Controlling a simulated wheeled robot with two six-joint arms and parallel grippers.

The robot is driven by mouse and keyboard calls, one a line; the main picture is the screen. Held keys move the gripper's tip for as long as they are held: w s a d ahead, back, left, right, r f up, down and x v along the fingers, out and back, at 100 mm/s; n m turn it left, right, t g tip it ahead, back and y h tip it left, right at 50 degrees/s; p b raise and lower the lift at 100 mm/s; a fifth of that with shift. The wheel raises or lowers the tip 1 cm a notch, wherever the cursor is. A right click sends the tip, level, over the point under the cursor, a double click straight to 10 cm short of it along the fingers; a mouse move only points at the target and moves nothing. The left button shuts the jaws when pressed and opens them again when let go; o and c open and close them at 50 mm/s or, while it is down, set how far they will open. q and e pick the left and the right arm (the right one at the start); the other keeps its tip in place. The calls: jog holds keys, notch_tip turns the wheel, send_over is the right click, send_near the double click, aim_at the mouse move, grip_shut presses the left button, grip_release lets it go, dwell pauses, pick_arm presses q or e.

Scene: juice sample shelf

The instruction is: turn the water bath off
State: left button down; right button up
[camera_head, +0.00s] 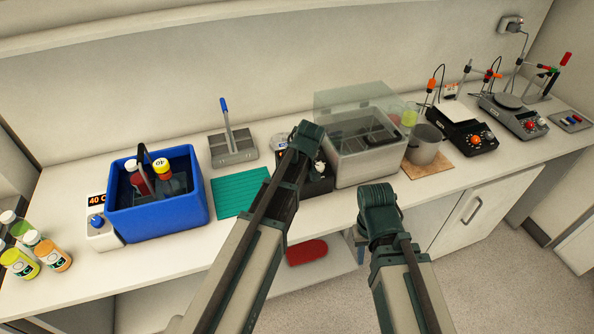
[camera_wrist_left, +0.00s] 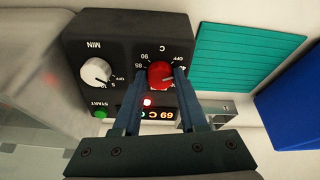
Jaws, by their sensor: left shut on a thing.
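The black control box (camera_head: 319,182) sits against the left of the clear-lidded tank (camera_head: 365,150), partly hidden by my left arm. In the left wrist view its panel (camera_wrist_left: 118,58) has a white MIN knob (camera_wrist_left: 95,72), a red temperature knob (camera_wrist_left: 160,75), a green START button (camera_wrist_left: 99,113) and a lit display (camera_wrist_left: 157,115) that seems to read 69 C. My left gripper (camera_wrist_left: 158,84) is shut on the red knob, one finger on each side. The knob's pointer setting is unclear. My right gripper (camera_head: 358,236) is low in front of the bench; its fingers are mostly hidden.
A blue tub (camera_head: 160,215) with bottles and a 40 C display stands left. A teal mat (camera_head: 238,192) lies between it and the box. Several bottles (camera_head: 30,250) stand far left.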

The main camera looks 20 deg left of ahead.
pick_arm(q)
jog(key=n, duration=0.4)
jog(key=shift+w+n+g, duration=0.1)
jog(key=shift+n+g, duration=0.2)
dwell(0.4)
jog(key=shift+c, duration=2.2)
grip_release()
jog(key=shift+r, duration=0.15)
jog(key=p+v, duration=1.3)
jog(key=shift+d+r, duration=0.25)
jog(key=shift+d, duration=0.1)
